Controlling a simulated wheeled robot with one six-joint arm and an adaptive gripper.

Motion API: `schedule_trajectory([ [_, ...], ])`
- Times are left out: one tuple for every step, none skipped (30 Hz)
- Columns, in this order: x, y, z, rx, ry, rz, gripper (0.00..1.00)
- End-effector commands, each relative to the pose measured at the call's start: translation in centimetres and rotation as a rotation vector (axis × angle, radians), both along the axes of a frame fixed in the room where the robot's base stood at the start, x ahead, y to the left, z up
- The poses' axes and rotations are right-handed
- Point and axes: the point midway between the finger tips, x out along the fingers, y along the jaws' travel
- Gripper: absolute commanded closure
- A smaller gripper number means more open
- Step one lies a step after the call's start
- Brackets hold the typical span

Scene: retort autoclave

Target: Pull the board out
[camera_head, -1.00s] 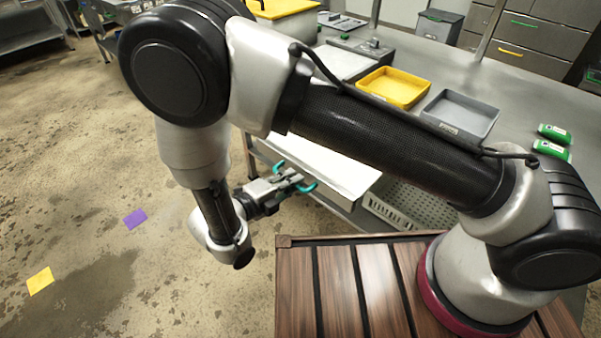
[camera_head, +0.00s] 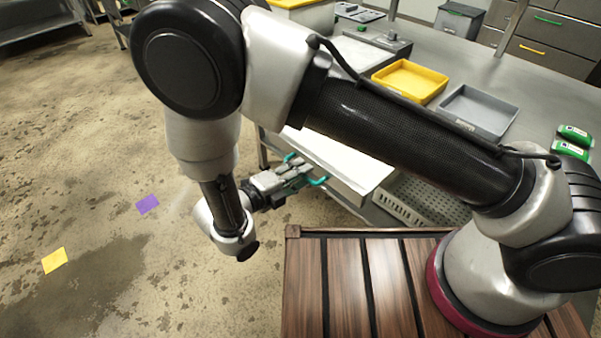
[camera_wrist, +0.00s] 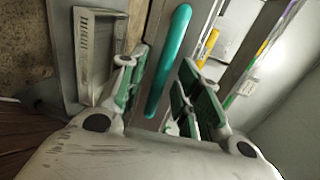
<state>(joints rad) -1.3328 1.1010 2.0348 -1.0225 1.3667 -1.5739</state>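The board (camera_head: 345,165) is a white slab sticking out from under the metal counter, left of the counter's front. A teal bar handle (camera_wrist: 168,62) is at its front and crosses the middle of the wrist view. My gripper (camera_head: 295,174) is at this handle, whose teal ends show on both sides of it in the head view. In the wrist view my gripper (camera_wrist: 160,98) has its green-padded fingers apart, with the handle between them. A clear gap shows on the right finger's side. The exact contact is hard to see.
A yellow tray (camera_head: 410,82) and a grey tray (camera_head: 478,112) stand on the counter (camera_head: 480,75). Green items (camera_head: 573,142) lie at its right. A perforated basket (camera_head: 425,200) is right of the board. The floor (camera_head: 90,150) at left is clear except for coloured squares.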

Motion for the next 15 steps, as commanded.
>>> schedule_trajectory([
  [-0.6, 0.7, 0.2, 0.002, -0.001, 0.004, 0.66],
  [-1.0, 1.1, 0.3, 0.003, 0.0, 0.005, 0.66],
  [-1.6, 1.7, 0.4, 0.004, 0.0, 0.004, 0.66],
  [-2.0, 2.2, 0.6, 0.004, -0.001, 0.005, 0.66],
  [-2.6, 2.7, 0.7, 0.004, -0.001, 0.004, 0.66],
  [-3.2, 3.3, 0.9, 0.004, 0.0, 0.005, 0.66],
  [-3.7, 3.8, 1.0, 0.004, 0.0, 0.004, 0.66],
  [-4.1, 4.3, 1.2, 0.004, 0.0, 0.005, 0.66],
  [-4.8, 4.8, 1.4, 0.003, -0.001, 0.004, 0.66],
  [-5.2, 5.3, 1.5, 0.004, 0.0, 0.004, 0.66],
  [-5.6, 5.7, 1.6, 0.004, 0.0, 0.004, 0.66],
  [-6.1, 6.1, 1.7, 0.003, 0.0, 0.003, 0.66],
  [-6.4, 6.4, 1.8, 0.003, 0.0, 0.003, 0.66],
  [-6.6, 6.7, 1.9, 0.003, 0.0, 0.003, 0.66],
  [-6.9, 7.0, 2.0, 0.003, 0.0, 0.002, 0.66],
])
